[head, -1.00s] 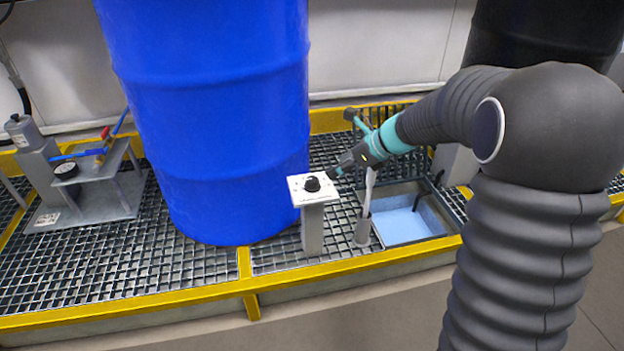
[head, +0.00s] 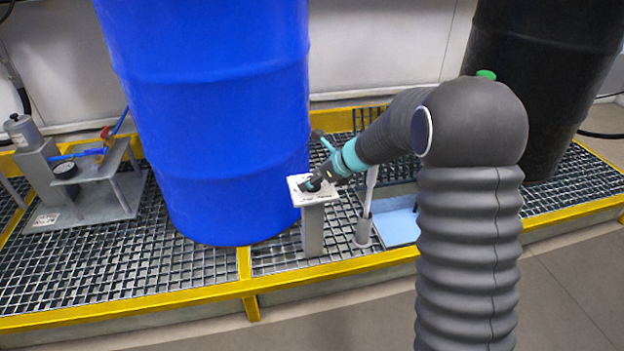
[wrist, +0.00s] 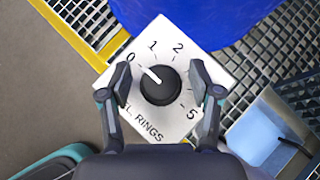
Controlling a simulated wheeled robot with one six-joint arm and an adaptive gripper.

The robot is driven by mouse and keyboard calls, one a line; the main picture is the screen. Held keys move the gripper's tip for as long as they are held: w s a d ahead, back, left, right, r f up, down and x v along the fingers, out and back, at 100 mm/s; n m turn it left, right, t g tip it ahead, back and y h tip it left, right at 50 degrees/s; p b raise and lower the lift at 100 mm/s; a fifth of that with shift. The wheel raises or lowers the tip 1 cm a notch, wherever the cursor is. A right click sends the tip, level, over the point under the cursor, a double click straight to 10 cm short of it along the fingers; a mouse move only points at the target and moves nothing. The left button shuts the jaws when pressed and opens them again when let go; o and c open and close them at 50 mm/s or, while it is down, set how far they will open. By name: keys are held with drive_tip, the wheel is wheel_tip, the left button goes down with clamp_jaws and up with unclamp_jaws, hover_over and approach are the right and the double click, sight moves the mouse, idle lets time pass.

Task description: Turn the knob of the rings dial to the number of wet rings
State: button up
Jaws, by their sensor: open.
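The rings dial is a white square plate (wrist: 185,119) on a short grey post (head: 313,231). Its label partly shows and ends in "RINGS". The numbers 0, 1, 2 and 5 can be read; my right finger covers part of the scale. The black round knob (wrist: 161,87) has a white pointer aimed up-left, between 0 and 1 and nearer 0. My gripper (wrist: 161,80) is open, with one finger on each side of the knob and visible gaps to it. In the head view my gripper (head: 318,181) is at the plate and hides most of the knob. No wet rings can be made out.
A big blue drum (head: 212,120) stands just behind and left of the dial. A grey upright rod (head: 368,205) and a basin with light-blue liquid (head: 397,226) are to the right. A yellow-edged grating (head: 150,270) lies below. A black drum (head: 545,90) stands right.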

drive_tip(key=c, duration=1.1)
drive_tip(key=shift+c, duration=0.2)
